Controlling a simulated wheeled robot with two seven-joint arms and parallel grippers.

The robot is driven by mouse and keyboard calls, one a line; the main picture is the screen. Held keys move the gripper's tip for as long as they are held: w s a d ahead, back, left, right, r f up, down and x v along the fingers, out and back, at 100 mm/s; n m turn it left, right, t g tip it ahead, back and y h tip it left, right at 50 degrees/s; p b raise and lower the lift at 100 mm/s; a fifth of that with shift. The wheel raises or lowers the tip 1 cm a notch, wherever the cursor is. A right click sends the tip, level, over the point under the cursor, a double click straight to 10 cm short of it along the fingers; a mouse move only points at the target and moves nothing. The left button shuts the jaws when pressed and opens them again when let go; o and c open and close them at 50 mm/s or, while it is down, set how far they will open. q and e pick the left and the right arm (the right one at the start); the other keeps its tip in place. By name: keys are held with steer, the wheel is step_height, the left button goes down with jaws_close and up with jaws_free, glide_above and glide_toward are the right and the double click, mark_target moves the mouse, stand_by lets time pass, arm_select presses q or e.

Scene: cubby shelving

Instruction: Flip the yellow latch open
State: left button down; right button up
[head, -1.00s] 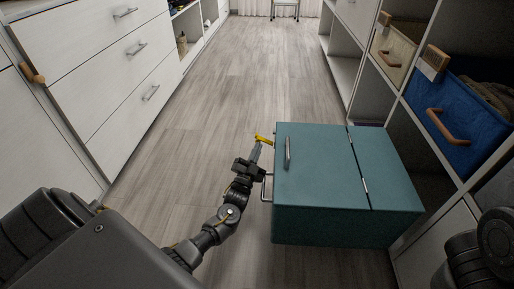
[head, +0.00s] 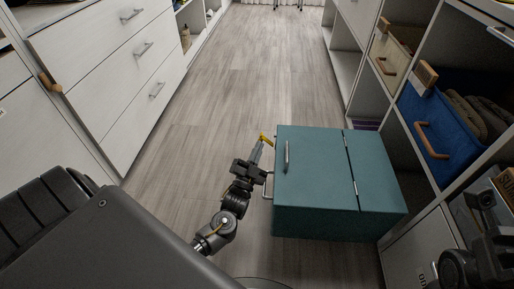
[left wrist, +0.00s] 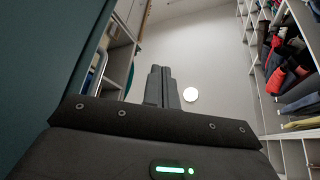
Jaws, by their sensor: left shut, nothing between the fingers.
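A teal box (head: 315,175) stands on the floor beside the right-hand shelving. The small yellow latch (head: 266,139) sticks out from the box's left side, near its far left corner. My left gripper (head: 257,150) is shut and empty, pointing away from me along that left side, with its tips at or just beside the latch. I cannot tell whether they touch. In the left wrist view the shut fingers (left wrist: 161,86) point upward, with the teal box side (left wrist: 40,70) at the left; the latch does not show there. Only dark links of my right arm show at the lower right.
A metal handle (head: 287,156) is on the box's top, and a wire handle (head: 267,186) is on its left side near my left wrist. White drawers (head: 120,80) line the left; cubbies with a blue bin (head: 440,135) line the right. The floor (head: 230,80) between is clear.

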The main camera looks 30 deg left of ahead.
arm_select(q)
steer(key=s+d, duration=0.1)
steer(key=s+r+p, duration=0.1)
steer(key=s, duration=0.1)
steer(key=s+d+r+p, duration=0.1)
steer(key=shift+s+d+r, duration=0.15)
steer(key=shift+s+d, duration=0.1)
steer(key=shift+d, duration=0.1)
stand_by(0.3)
